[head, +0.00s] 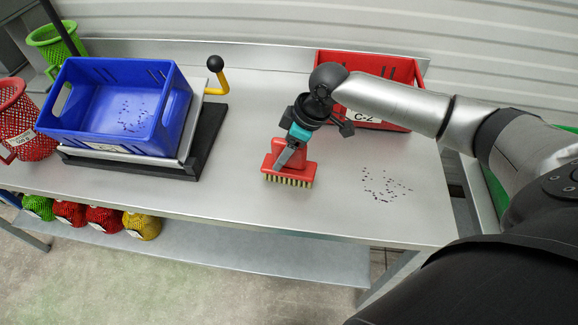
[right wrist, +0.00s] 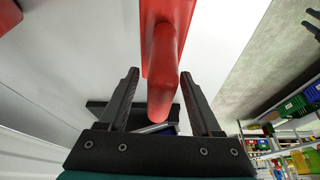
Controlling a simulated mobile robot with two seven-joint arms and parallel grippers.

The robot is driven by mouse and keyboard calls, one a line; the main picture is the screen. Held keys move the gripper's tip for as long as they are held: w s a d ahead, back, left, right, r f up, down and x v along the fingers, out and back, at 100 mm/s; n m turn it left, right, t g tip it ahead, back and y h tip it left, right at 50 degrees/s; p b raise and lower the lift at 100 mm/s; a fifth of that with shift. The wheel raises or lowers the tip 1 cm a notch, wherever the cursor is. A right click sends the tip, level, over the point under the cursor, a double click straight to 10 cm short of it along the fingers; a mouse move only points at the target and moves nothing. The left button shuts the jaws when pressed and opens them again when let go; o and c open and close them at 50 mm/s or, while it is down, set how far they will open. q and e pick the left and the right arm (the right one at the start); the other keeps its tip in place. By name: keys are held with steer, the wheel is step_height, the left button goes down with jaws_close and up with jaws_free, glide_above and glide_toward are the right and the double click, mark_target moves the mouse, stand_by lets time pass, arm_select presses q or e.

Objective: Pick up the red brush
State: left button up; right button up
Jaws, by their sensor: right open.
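The red brush (head: 290,162) stands on the grey table, its pale bristles down. My right gripper (head: 290,150) is directly above and at the brush, partly covering it in the head view. In the right wrist view, the brush's red handle (right wrist: 163,75) reaches in between the two open fingers of the right gripper (right wrist: 160,95). Space shows between the handle and each finger. My left gripper is not in view.
A blue crate (head: 73,112) sits on a scale-like stand at the left, with a yellow, black-knobbed lever (head: 221,80). A red crate (head: 340,62) stands behind my right arm. Small dark bits (head: 384,186) lie right of the brush. The table's front middle is clear.

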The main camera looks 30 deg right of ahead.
jaws_close()
stand_by(0.5)
steer(key=shift+r, duration=0.1)
stand_by(0.8)
